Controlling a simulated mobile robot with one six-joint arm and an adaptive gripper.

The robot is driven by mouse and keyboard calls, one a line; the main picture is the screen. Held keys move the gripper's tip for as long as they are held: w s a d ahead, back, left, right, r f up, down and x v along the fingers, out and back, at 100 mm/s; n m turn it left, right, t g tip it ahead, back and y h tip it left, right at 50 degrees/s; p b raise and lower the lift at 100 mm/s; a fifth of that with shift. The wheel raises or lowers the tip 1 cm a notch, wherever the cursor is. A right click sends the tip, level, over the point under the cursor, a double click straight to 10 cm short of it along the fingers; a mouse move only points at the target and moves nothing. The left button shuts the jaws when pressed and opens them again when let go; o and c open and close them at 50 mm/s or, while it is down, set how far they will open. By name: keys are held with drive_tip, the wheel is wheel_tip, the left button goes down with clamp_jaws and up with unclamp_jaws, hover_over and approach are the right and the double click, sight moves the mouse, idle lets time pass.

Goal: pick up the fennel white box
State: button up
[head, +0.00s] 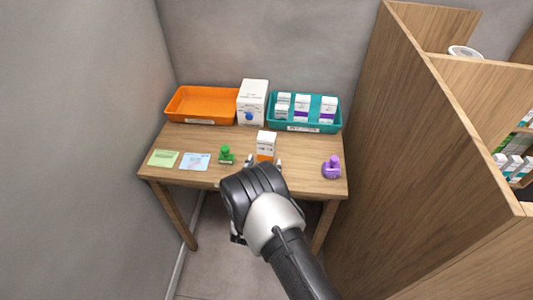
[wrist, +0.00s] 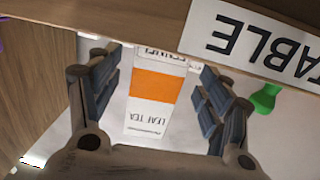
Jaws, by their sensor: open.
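The fennel white box (head: 266,141) stands on the wooden table near its front middle. It is white with an orange band. In the wrist view the box (wrist: 155,85) appears upside down, with "LEAF TEA" and partly cut-off lettering at its top end. My gripper (head: 250,163) is at the table's front edge, in front of the box, and hides the box's lower part in the head view. In the wrist view my gripper (wrist: 158,63) is open, with one finger on each side of the box and visible gaps; it does not appear to touch it.
A green stamp (head: 226,156) stands close left of the box, and a purple stamp (head: 332,168) to the right. Cards (head: 195,161) lie at left. Behind are an orange tray (head: 190,107), a tall white box (head: 252,92) and a teal tray (head: 305,127) holding boxes. A wooden partition (head: 420,130) rises at right.

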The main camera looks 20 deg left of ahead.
sight(267, 155)
drive_tip(key=w, duration=0.1)
drive_tip(key=w+b, duration=0.1)
drive_tip(key=w, duration=0.2)
drive_tip(key=shift+w+a+r, duration=0.3)
drive_tip(key=shift+w, duration=0.05)
drive_tip(key=c, duration=1.2)
